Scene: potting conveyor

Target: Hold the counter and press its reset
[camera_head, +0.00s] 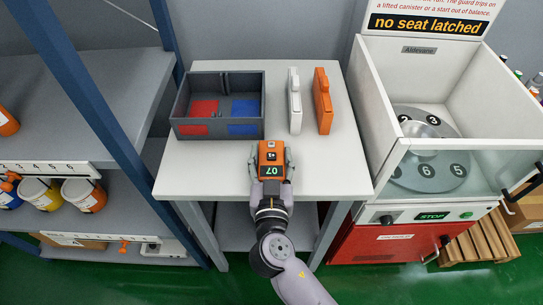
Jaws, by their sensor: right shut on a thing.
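The counter (271,153) is a small orange device with a dark display showing green digits that look like "07" upside down. A small dark and white feature, too small to make out, sits on its far part. My right gripper (271,164) is shut on the counter near the front edge of the white table (215,181), with a finger on each side. I cannot tell whether the counter touches the table. My left gripper is not in view.
A grey divided box (220,137) with red and blue compartments stands at the table's back left. A white case (294,101) and an orange case (322,101) stand beside it. Shelving is left; a machine (369,115) with a numbered disc is right.

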